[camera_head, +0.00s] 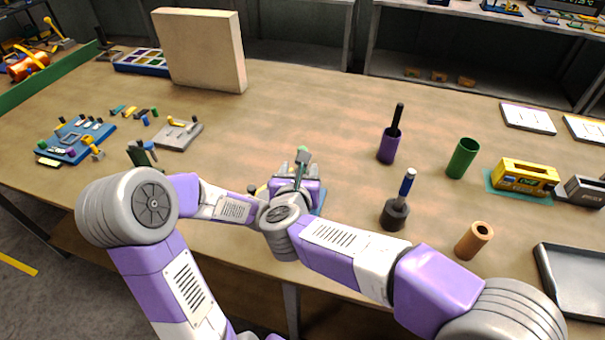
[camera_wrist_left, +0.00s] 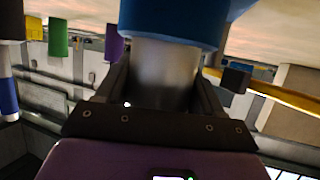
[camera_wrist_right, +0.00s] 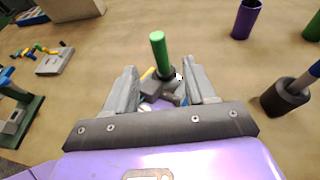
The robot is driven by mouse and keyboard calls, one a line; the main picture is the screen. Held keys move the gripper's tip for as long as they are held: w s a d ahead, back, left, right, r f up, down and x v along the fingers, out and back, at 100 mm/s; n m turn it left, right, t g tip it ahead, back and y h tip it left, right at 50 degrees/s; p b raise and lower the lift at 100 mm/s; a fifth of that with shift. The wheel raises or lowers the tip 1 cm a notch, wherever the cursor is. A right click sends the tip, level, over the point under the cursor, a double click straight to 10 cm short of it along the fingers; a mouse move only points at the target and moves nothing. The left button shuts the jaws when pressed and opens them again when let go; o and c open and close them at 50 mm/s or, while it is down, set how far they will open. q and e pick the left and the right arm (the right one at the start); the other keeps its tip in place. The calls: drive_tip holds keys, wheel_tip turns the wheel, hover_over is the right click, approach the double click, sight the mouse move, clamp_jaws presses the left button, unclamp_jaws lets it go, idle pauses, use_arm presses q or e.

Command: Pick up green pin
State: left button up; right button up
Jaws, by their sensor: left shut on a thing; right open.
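The green pin (camera_wrist_right: 158,50) stands upright from a dark holder (camera_wrist_right: 160,85) in the right wrist view. It also shows in the head view (camera_head: 302,155), beyond my right gripper. My right gripper (camera_wrist_right: 162,80) is open, its fingers apart on either side of the pin and holder, and I cannot tell whether they touch. My left gripper (camera_wrist_left: 163,85) is shut on a grey cylinder (camera_wrist_left: 163,72) with a blue top (camera_wrist_left: 172,22) in the left wrist view. In the head view my left gripper is hidden near my right wrist.
A dark holder with a blue pin (camera_head: 407,183), a purple cup (camera_head: 388,148), a green cup (camera_head: 463,158) and a brown tube (camera_head: 473,241) stand to the right. A grey tray (camera_head: 580,285) lies at far right. A beige panel (camera_head: 200,50) stands at the back. The middle back is clear.

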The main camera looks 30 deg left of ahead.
drive_tip(key=x, duration=1.1)
drive_tip(key=shift+w, duration=0.1)
drive_tip(key=shift+r, duration=0.1)
clamp_jaws()
